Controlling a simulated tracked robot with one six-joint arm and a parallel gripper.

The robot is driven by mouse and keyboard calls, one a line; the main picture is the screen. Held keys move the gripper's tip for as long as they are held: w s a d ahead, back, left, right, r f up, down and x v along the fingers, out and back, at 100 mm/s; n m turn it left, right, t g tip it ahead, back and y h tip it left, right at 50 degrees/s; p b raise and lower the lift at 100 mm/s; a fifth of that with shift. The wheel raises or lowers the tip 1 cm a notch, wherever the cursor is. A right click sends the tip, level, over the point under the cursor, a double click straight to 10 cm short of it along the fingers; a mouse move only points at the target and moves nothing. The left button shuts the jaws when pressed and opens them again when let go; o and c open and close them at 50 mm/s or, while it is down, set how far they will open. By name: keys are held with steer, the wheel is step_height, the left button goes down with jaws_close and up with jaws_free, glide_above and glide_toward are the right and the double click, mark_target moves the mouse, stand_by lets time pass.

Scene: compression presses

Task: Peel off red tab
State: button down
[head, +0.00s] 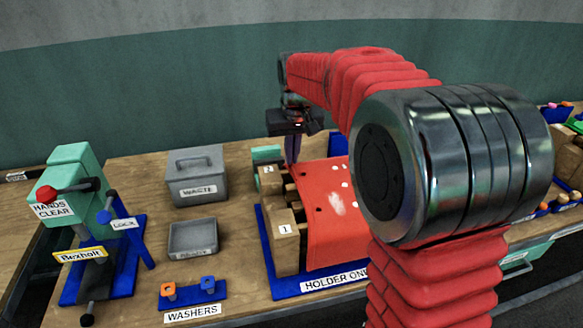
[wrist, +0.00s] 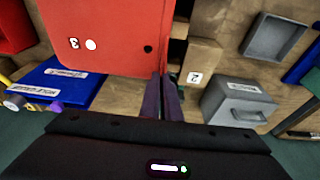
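A large red panel (head: 325,210) with pale spots and small dark holes lies on the blue base labelled HOLDER ONE (head: 285,283), against wooden blocks marked 1 (head: 286,240) and 2 (head: 269,181). In the wrist view the red panel (wrist: 105,35) shows a 3, a white dot and a dark hole. I cannot pick out a separate red tab. My gripper (head: 292,160) points down at the panel's far edge beside block 2. In the wrist view its two dark fingers (wrist: 163,80) are close together at the panel's corner; whether they hold anything is unclear.
A grey WASTE box (head: 195,177) and an open grey tray (head: 193,238) stand left of the holder. A green press (head: 75,190) is farther left. A WASHERS stand (head: 193,292) is at the front. My arm hides the table's right part.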

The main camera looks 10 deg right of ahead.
steer(key=shift+r, duration=0.35)
stand_by(0.4)
steer(key=shift+w+v, duration=0.2)
steer(key=shift+v, duration=0.65)
steer(key=shift+w+v, duration=0.2)
steer(key=shift+v, duration=0.7)
steer(key=shift+w+v, duration=0.25)
steer(key=shift+v, duration=0.6)
steer(key=shift+r, duration=0.2)
